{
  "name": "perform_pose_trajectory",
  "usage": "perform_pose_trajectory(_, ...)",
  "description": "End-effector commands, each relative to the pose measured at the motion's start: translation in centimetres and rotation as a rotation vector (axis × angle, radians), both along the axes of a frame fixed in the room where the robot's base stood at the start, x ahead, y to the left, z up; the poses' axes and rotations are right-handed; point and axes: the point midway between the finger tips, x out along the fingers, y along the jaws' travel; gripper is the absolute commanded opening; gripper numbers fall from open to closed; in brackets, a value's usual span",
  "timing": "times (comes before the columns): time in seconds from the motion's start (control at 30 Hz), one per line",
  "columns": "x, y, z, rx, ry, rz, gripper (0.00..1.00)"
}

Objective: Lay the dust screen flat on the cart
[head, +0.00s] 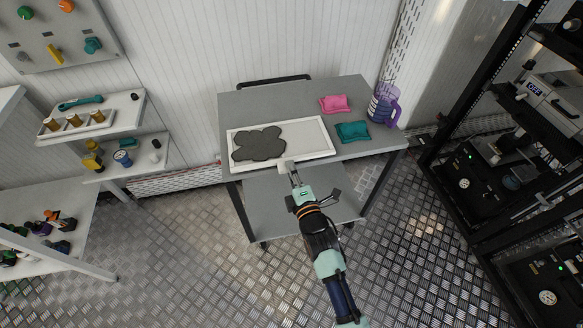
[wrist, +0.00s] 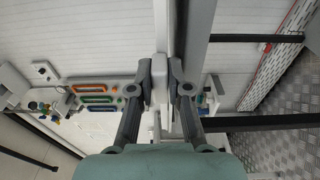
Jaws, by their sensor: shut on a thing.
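The dust screen (head: 312,131) is a white-framed rectangular panel with a dark grey, blob-shaped patch (head: 258,145) on its left half. It appears level over the left and middle of the cart (head: 240,103)'s grey top. Whether its whole underside touches the top cannot be told. My gripper (head: 291,171) is at the front edge of the screen, shut on its small white tab. In the wrist view the fingers (wrist: 159,72) close on the tab, next to the screen's thin white edge (wrist: 163,22). The grey cart edge (wrist: 198,35) runs beside it.
A pink pouch (head: 335,104), a teal pouch (head: 352,131) and a purple jug (head: 383,104) stand on the cart's right side. Shelves with small items (head: 90,122) are at left. A black equipment rack (head: 470,195) is at right. The cart's lower shelf (head: 290,205) looks empty.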

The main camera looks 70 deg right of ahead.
Motion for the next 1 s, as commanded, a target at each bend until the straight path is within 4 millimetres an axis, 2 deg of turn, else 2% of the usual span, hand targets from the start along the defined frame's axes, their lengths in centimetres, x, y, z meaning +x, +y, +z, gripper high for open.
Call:
perform_pose_trajectory(0.03, 0.01, -0.01, -0.73, -0.001, -0.001, 0.000, 0.00)
perform_pose_trajectory(0.13, 0.00, 0.00, -1.20, -0.001, -0.001, 0.000, 0.00)
perform_pose_trajectory(0.47, 0.00, -0.01, -1.32, -0.001, -0.001, 0.000, 0.00)
perform_pose_trajectory(0.5, 0.00, -0.01, -1.32, -0.001, -0.001, 0.000, 0.20)
perform_pose_trajectory(0.67, 0.00, -0.01, -1.32, -0.001, -0.001, 0.000, 0.46)
perform_pose_trajectory(1.0, -0.30, 0.45, -1.46, 0.001, 0.001, 0.000, 0.46)
